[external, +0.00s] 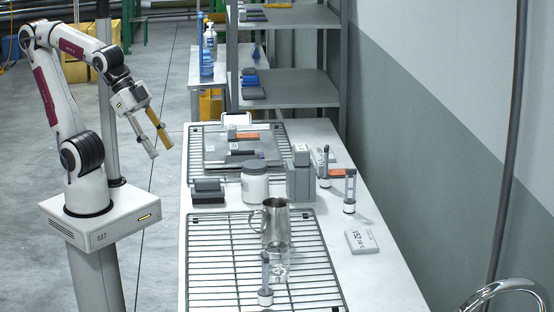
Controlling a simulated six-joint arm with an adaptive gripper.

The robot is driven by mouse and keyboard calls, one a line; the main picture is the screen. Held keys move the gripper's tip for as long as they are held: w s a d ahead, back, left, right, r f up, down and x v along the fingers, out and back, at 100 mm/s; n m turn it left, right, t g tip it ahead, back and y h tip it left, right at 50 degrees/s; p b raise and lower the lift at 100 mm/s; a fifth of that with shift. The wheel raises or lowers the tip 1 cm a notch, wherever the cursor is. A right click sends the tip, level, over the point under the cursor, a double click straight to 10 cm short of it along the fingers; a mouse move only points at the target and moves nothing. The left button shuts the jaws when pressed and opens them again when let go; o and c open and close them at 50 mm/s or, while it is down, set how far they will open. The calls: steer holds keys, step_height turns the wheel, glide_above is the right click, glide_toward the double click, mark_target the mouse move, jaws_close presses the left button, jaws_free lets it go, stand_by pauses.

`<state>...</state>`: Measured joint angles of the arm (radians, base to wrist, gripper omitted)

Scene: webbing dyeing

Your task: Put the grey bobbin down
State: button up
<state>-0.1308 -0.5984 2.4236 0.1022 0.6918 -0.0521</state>
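My gripper (160,152) is at the upper left, raised over the floor to the left of the table. Its two fingers, one yellowish and one grey, point down and are apart, with nothing seen between them. No single thing is clearly the grey bobbin. Dark grey pieces (208,190) lie at the table's left edge. A small upright grey piece with a pale base (265,280) stands on the near rack. Two similar upright pieces stand at the table's right side, one farther back (325,168) and one nearer (350,190).
The white table (385,285) holds a near wire rack (215,262), metal jug (276,222), clear glass (277,262), lidded white jar (255,186), grey blocks (299,184), a tray (212,152) and a label card (361,242). Grey shelves (290,90) stand behind.

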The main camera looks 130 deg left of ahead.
steer(key=s+d+f+m+g+h, duration=0.1)
steer(key=s+d+f, duration=0.1)
steer(key=s+d, duration=0.3)
steer(key=shift+s+d+f+h, duration=0.35)
steer(key=shift+s+h, duration=0.05)
steer(key=shift+s, duration=0.75)
